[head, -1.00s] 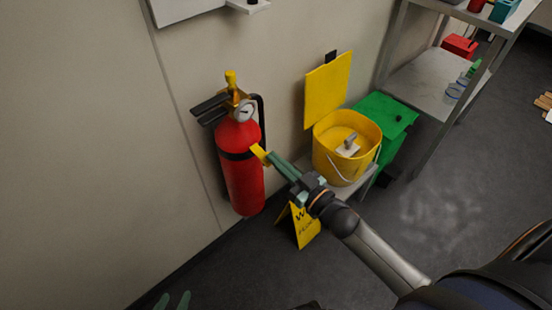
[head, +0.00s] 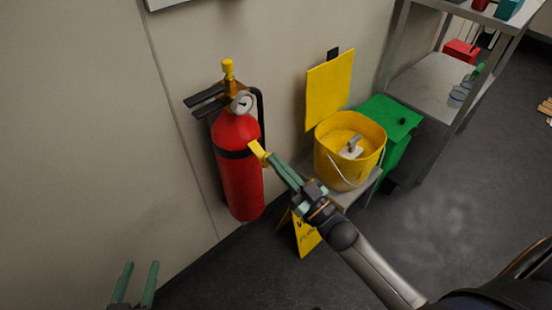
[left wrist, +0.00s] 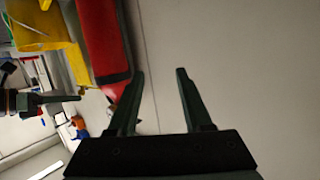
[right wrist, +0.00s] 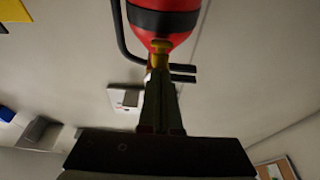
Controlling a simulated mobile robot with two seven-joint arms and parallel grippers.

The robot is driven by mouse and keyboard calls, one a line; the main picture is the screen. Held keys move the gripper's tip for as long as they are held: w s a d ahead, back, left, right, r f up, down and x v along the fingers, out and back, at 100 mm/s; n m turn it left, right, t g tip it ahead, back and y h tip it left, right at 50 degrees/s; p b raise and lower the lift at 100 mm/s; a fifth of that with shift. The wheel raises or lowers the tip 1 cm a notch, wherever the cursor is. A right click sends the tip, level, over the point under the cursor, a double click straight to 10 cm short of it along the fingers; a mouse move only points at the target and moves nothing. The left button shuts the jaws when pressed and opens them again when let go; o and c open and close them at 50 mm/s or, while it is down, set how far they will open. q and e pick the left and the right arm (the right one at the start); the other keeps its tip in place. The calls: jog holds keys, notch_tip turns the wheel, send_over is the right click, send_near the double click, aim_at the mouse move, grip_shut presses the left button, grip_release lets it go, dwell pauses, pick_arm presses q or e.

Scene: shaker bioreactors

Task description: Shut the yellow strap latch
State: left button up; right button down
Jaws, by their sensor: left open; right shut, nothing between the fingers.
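A red fire extinguisher (head: 240,185) hangs upright on the wall, with a black strap (head: 234,153) around its body. The yellow strap latch (head: 257,151) sticks out at an angle from the strap's right side. My right gripper (head: 270,158) is shut and empty, its tips at the latch's outer end; whether they touch is unclear. In the right wrist view the yellow latch (right wrist: 160,46) is just beyond the shut fingertips. My left gripper (head: 141,266) is open and empty, low and left of the extinguisher. The left wrist view shows the extinguisher (left wrist: 100,35) beyond its fingers.
A yellow bucket (head: 335,165) stands on a small stand right of the extinguisher, with a green box (head: 395,125) behind it. A yellow floor sign (head: 304,237) stands below my right gripper. A metal shelf (head: 430,80) is at the right. The wall left of the extinguisher is clear.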

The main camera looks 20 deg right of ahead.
pick_arm(q)
jog(key=s+r+m+t+h+b, duration=0.2)
jog(key=r+m+h, duration=0.1)
jog(key=r, duration=0.4)
jog(key=s+d+r+m+t+h+b, duration=0.1)
jog(key=r+m+t+h+b, duration=0.1)
jog(key=r, duration=0.6)
jog(key=s+d+r+m+t+h+b, duration=0.1)
jog(key=s+r+m+t+h+b, duration=0.1)
jog(key=r+h, duration=0.4)
notch_tip(320, 180, up, 2)
jog(key=shift+s+d+r+m+t+b, duration=0.15)
jog(key=shift+s+m+t+b, duration=0.2)
jog(key=shift+m+t, duration=0.65)
pick_arm(e)
notch_tip(320, 180, down, 2)
jog(key=t, duration=0.1)
jog(key=t+y, duration=0.1)
jog(key=shift+w+f+t, duration=0.1)
jog(key=shift+f+t, duration=0.1)
jog(key=shift+t, duration=0.2)
